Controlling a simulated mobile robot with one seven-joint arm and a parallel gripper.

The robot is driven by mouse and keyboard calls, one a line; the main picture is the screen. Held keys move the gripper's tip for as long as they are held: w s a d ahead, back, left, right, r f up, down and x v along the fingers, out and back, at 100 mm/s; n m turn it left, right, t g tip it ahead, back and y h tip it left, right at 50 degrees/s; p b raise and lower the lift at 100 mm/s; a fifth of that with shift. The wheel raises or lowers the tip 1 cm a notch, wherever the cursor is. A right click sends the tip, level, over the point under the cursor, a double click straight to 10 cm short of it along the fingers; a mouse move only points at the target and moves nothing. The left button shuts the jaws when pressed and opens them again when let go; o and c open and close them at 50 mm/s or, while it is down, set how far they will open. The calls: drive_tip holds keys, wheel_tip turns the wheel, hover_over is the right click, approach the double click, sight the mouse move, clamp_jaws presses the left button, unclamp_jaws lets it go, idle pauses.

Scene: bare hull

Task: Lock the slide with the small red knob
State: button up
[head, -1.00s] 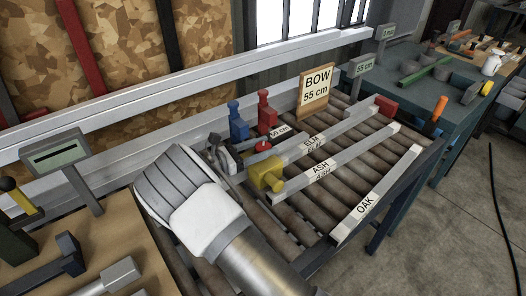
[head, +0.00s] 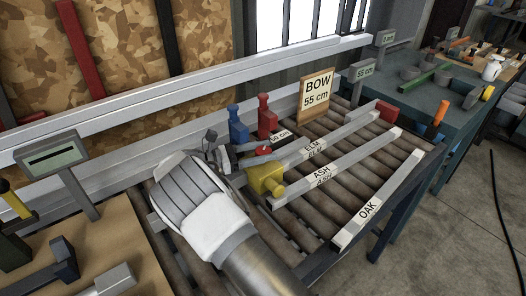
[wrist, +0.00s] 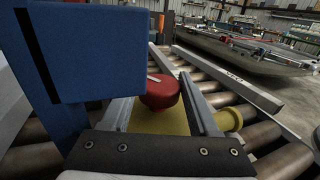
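The small red knob (head: 263,151) sits on top of the yellow slide (head: 266,181), at the near end of the ELM bar. My gripper (head: 243,157) is beside the knob in the head view, its far finger partly hidden. In the wrist view the red knob (wrist: 162,93) shows between my two grey fingers (wrist: 163,108), which stand apart. The knob has a pale mark on top. I cannot tell whether either finger touches it. The yellow slide (wrist: 160,122) shows below and behind the fingers.
A blue upright block (head: 238,126) stands close behind my gripper; it fills the upper left of the wrist view (wrist: 95,55). A red upright block (head: 267,122) stands beside it. ASH (head: 340,165) and OAK (head: 385,195) bars lie on the rollers. A BOW 55 cm sign (head: 316,95) stands behind.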

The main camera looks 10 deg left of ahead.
drive_tip(key=o, duration=0.4)
drive_tip(key=shift+c, duration=0.2)
